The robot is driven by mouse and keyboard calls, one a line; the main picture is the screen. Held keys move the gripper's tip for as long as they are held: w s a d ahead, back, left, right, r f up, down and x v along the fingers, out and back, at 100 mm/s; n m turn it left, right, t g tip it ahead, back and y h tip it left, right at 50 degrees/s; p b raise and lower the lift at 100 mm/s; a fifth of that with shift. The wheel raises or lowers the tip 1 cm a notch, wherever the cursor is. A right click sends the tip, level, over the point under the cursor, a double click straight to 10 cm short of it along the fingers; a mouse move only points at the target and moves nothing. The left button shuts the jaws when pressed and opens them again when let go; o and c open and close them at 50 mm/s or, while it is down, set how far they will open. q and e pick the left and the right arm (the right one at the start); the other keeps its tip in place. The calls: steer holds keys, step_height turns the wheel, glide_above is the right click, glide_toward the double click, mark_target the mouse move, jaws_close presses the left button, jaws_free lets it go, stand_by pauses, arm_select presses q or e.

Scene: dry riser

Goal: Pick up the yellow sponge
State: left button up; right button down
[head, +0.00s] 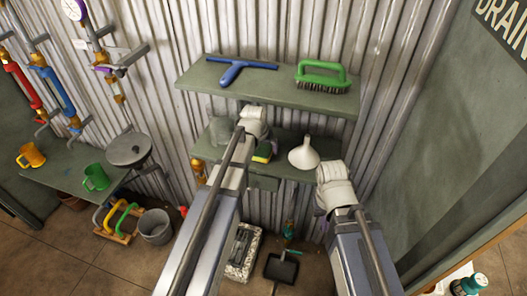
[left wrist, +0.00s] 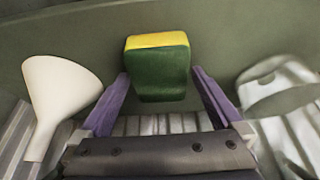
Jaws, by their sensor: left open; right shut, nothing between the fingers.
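The yellow sponge (head: 263,151), yellow with a dark green side, is on the lower wall shelf, partly hidden by my left arm in the head view. In the left wrist view the sponge (left wrist: 158,68) sits centrally between the purple fingertips of my left gripper (left wrist: 161,77). That gripper is open, with a finger on either side of the sponge; whether they touch it I cannot tell. In the head view my left gripper is hidden behind its arm. My right gripper (head: 321,200) is mostly hidden by its wrist, below and right of the shelf, shut and empty.
A white funnel (head: 304,154) stands right of the sponge; a grey jug-like vessel (head: 222,131) is on its left. The upper shelf (head: 210,78) overhangs, carrying a blue squeegee (head: 240,68) and a green brush (head: 322,77). A side table with mugs (head: 95,177) is left.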

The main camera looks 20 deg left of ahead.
arm_select(q)
steer(key=shift+f, duration=0.3)
stand_by(0.4)
steer(key=c, duration=1.2)
steer(key=shift+o, duration=0.2)
steer(key=shift+r, duration=0.25)
